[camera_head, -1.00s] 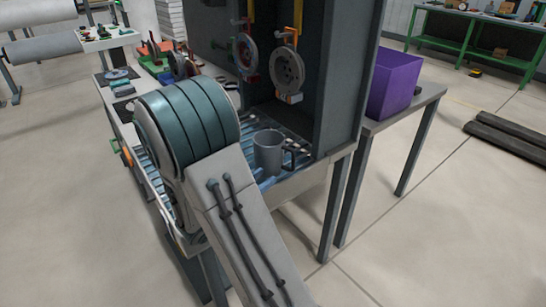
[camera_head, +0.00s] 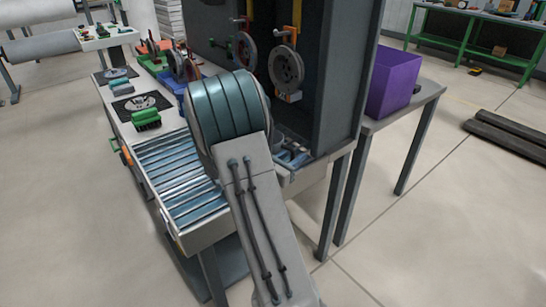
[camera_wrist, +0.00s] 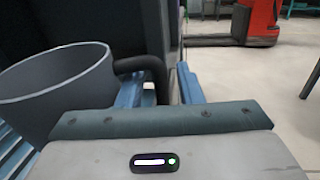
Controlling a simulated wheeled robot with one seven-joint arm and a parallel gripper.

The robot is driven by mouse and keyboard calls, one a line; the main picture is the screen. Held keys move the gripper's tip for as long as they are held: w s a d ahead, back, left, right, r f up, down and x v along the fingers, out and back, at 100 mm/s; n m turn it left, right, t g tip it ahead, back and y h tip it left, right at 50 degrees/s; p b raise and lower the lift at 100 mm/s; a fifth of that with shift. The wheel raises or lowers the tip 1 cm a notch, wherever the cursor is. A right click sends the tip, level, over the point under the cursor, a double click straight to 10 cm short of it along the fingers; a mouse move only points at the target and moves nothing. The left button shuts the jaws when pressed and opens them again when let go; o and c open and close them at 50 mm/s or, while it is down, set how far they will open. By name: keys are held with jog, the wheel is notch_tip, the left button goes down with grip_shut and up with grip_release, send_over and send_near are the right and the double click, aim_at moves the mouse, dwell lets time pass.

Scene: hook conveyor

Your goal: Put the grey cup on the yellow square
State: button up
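The grey cup (camera_wrist: 62,88) stands upright and close at the left of the wrist view, with its dark handle (camera_wrist: 145,68) pointing right. In the head view my arm covers the cup. The hand of my gripper (camera_wrist: 160,120) is right beside the cup, below its handle in the wrist view. The fingers are not clearly told apart from the blue parts around them, so their opening and any contact with the handle are unclear. I see no yellow square in either view.
A green block (camera_head: 146,118) lies at the conveyor's far end. A purple bin (camera_head: 393,82) stands on the right table.

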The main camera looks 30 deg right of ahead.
grip_shut()
